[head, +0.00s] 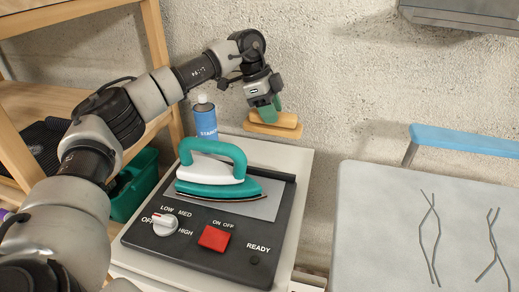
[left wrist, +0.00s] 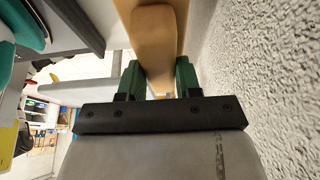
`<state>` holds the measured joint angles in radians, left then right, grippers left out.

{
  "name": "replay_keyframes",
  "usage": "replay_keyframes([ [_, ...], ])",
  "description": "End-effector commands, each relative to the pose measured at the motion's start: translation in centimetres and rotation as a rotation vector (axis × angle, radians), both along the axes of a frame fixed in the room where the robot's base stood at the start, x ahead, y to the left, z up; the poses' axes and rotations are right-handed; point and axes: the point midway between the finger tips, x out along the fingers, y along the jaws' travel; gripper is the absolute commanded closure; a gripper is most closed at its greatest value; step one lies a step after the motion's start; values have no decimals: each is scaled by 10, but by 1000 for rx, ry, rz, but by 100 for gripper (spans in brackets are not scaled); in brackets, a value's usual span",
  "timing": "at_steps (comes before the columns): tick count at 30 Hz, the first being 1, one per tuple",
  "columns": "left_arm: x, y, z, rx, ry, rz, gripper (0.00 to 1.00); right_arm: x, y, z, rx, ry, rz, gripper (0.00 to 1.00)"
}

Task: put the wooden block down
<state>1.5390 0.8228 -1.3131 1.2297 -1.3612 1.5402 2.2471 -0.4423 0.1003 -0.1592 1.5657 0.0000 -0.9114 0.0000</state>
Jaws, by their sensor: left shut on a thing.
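The wooden block (head: 286,120) is light tan and looks stepped, with a narrower rounded part over a longer flat part. My left gripper (head: 267,107), with green fingers, is shut on it from above. In the head view the block appears near the wall, at the back edge of the white cabinet top; whether it touches anything below I cannot tell. In the left wrist view the block (left wrist: 154,35) runs up from between the two green fingers (left wrist: 159,80). My right gripper is not in view.
A blue spray can (head: 206,122) stands left of the block. In front, a green and white iron (head: 215,172) rests on a black control panel (head: 187,248) with a dial and red switch. A grey ironing board (head: 385,215) is at right, and wooden shelves (head: 158,50) at left.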

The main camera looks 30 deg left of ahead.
Motion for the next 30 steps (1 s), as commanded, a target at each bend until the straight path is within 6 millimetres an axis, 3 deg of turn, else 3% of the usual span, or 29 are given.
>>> replay_keyframes([
  [3,0,0,-23,-1,0,1,100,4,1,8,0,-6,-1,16],
  [11,0,0,-45,0,0,-1,100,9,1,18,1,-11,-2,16],
  [16,0,0,-69,0,0,0,100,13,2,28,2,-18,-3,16],
  [25,0,0,-72,-1,-2,-1,100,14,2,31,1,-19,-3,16],
  [26,0,0,-73,0,0,-1,63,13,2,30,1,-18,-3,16],
  [30,0,0,-73,0,0,-1,42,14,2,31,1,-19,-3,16],
])
